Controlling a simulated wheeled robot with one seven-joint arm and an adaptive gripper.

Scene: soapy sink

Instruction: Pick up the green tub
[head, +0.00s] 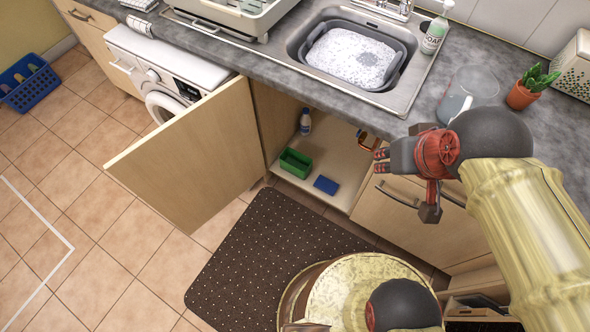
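The green tub (296,163) is a small open-topped box. It stands on the floor of the open cabinet under the sink, towards the left side, near the front edge. My gripper (379,160) is up and to the right of the tub in the picture, outside the cabinet near the counter front, and does not touch the tub. Its fingers point left and nothing shows between them; their gap is too small and angled to judge.
The open cabinet door (195,155) swings out left of the tub. A blue sponge (326,185) lies right of it, and a white-and-blue bottle (305,122) stands behind. An orange-red item (367,140) is partly hidden near my gripper. The countertop (430,104) overhangs the cabinet.

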